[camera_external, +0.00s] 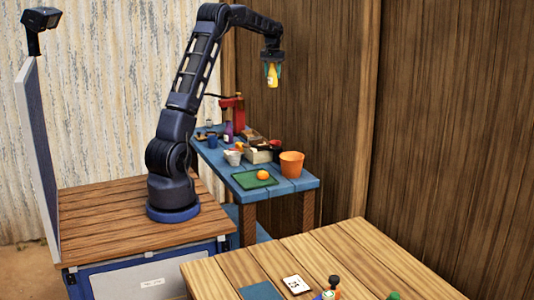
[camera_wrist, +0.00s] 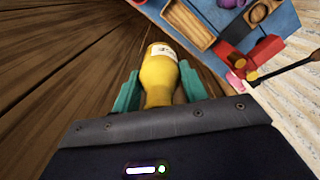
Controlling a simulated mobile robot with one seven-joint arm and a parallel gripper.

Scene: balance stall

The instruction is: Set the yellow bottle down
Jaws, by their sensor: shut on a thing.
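The yellow bottle (camera_external: 272,76) hangs upright below the end of my arm, high above the back of the scene. My gripper (camera_external: 272,66) is shut on it. In the wrist view the bottle (camera_wrist: 160,75) shows its yellow body and a pale label toward its far end. The teal fingers of my gripper (camera_wrist: 157,92) lie on both sides of it. The blue table (camera_external: 300,184) stands lower down, and the bottle is well clear of it.
The blue table holds an orange pot (camera_external: 291,164), a green tray (camera_external: 246,181) with an orange fruit (camera_external: 263,174), a white cup (camera_external: 233,157), a purple bottle (camera_external: 228,132) and a red device (camera_external: 238,112). A wooden wall (camera_external: 310,80) stands close behind. A plank table (camera_external: 345,248) is in front.

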